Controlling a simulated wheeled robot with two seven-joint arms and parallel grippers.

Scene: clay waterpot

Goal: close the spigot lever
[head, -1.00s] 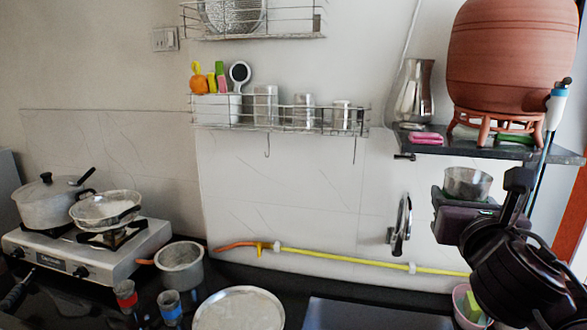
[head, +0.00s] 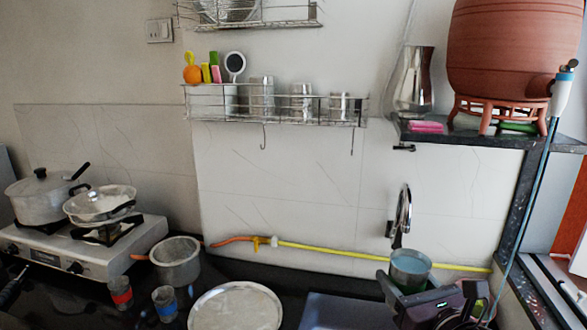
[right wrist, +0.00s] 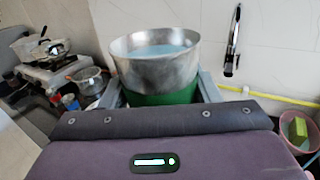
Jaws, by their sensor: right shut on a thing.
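The white and blue spigot (head: 562,92) is on the clay pot (head: 510,50) at the upper right; its lever is too small to read clearly. A thin blue line, which looks like running water (head: 534,185), drops from it past the shelf. My right gripper (head: 410,290) is shut on a metal cup (head: 411,268), low in front of the wall and left of the blue line. In the right wrist view the cup (right wrist: 155,60) is upright between the fingers, with a green band and pale blue water inside. My left gripper is not in view.
The pot stands on a red stand (head: 497,108) on a dark shelf (head: 470,137). A steel jug (head: 412,85) and pink item (head: 427,127) share that shelf. A tap (head: 403,212) and yellow hose (head: 340,252) are on the wall. A pink tub (right wrist: 300,130) sits below right.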

